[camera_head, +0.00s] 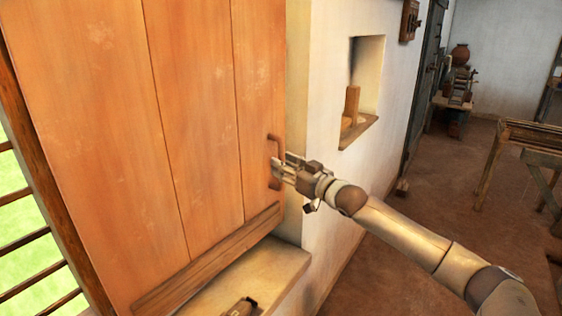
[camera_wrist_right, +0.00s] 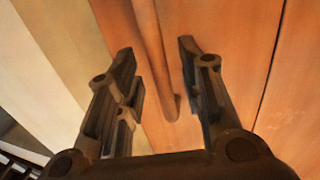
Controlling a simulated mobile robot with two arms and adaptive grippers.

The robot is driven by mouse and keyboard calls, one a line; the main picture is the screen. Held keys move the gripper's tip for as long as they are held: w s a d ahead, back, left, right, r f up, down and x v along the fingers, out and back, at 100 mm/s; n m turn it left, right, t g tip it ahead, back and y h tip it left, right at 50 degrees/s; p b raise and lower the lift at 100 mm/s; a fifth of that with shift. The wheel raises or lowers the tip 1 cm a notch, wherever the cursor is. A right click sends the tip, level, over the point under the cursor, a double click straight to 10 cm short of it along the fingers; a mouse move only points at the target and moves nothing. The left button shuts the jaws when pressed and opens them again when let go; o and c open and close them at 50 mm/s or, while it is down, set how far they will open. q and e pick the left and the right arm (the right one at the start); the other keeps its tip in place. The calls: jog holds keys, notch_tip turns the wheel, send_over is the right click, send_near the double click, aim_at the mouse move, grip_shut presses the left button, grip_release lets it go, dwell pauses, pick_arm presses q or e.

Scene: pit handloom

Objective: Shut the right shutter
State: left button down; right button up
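The shutter (camera_head: 195,120) is a tall orange-brown plank panel filling the left of the head view, with a darker batten (camera_head: 215,258) along its bottom. A dark upright bar handle (camera_head: 275,138) sits near its right edge. My right gripper (camera_head: 278,170) is at this handle, coming in from the right. In the right wrist view, the handle (camera_wrist_right: 157,55) lies between the two open fingers, with gaps visible on both sides. What looks like the tip of my left gripper (camera_head: 240,307) shows at the bottom edge; its fingers are cut off.
A pale sill (camera_head: 262,276) lies below the shutter. A barred window opening (camera_head: 32,235) with green beyond is at the left. A wall niche (camera_head: 367,75) is to the right. Open brown floor (camera_head: 440,180) and a wooden frame (camera_head: 525,135) lie further right.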

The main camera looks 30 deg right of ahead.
jog(key=shift+w+a, duration=0.15)
jog(key=shift+w, duration=0.8)
grip_shut()
